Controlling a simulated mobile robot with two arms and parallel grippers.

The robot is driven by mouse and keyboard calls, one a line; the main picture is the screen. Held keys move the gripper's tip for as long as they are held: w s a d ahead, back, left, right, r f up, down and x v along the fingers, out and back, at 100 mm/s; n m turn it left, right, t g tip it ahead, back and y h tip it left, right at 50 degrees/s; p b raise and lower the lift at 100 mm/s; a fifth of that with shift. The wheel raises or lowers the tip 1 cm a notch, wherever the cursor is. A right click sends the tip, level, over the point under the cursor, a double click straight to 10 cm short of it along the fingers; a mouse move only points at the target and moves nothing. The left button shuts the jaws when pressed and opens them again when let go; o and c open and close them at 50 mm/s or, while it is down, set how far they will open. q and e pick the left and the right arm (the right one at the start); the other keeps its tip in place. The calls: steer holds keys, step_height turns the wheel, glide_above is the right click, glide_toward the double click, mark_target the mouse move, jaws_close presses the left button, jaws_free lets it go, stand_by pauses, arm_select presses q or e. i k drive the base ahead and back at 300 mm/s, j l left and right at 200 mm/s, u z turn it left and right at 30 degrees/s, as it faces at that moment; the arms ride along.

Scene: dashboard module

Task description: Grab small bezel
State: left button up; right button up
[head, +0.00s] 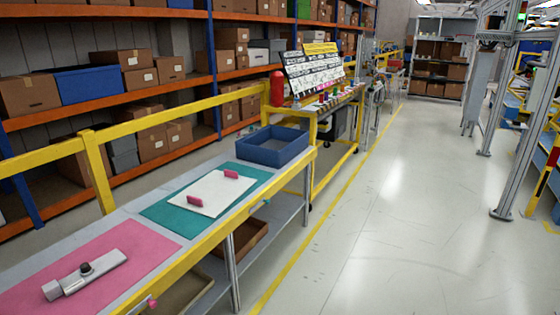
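I cannot tell for sure which thing is the small bezel. A grey elongated part with a dark round knob (86,274) lies on the pink mat (140,252) at the near left of the workbench. A flat white panel (212,194) lies on the teal mat (163,214), farther along the bench. Two small pink blocks sit on the panel, one at its near left (195,201) and one at its far right (231,174). Neither of my grippers is in view.
A blue open bin (258,155) stands at the bench's far end. A yellow-framed cart (322,186) with small coloured items and a tilted board (312,76) stands beyond it. Shelves with boxes line the left. The floor right of the bench is clear.

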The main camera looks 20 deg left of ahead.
mark_target(72, 282)
steer(key=i+u, duration=0.45)
steer(key=i+l+u, duration=0.3)
steer(key=i+u, duration=0.15)
steer(key=i, duration=0.2)
